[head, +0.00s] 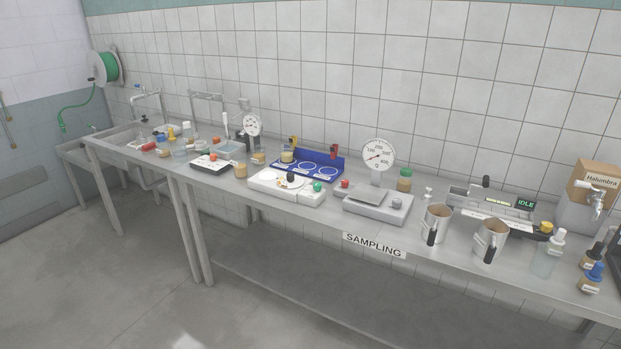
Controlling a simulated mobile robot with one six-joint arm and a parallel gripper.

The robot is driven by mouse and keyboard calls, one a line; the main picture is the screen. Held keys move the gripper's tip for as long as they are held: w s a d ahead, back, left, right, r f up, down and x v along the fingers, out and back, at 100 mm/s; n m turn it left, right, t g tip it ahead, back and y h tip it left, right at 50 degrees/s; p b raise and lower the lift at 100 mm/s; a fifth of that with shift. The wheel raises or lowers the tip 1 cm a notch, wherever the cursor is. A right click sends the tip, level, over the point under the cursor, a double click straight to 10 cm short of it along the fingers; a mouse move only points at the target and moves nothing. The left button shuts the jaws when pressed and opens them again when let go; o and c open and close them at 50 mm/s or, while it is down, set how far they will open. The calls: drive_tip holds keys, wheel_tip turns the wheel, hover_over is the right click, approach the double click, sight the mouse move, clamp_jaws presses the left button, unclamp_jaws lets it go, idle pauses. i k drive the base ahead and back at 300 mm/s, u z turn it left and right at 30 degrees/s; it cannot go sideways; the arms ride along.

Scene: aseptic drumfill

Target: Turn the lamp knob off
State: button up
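No part is plainly marked as the lamp knob, and I cannot tell which one it is. A low white unit (262,189) on the steel bench carries a pale round plate, with a dark knob-like piece (290,177) and a green knob-like piece (318,187) at its right. A small red piece (345,183) is just right of it. A dark flat unit with a white top (207,165) stands further left, with an orange-red piece (213,156) on it. These parts are too small to tell their settings. My gripper is not in view.
The steel bench (325,215) runs along the tiled wall. A blue rack (325,160), a dial scale (378,155), two steel jugs (437,224) (491,240), a unit reading IDLE (525,204) and several bottles crowd it. The floor (120,270) in front is clear.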

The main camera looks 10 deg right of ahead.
sight(317, 185)
drive_tip(key=i, duration=0.9)
drive_tip(key=z, duration=0.05)
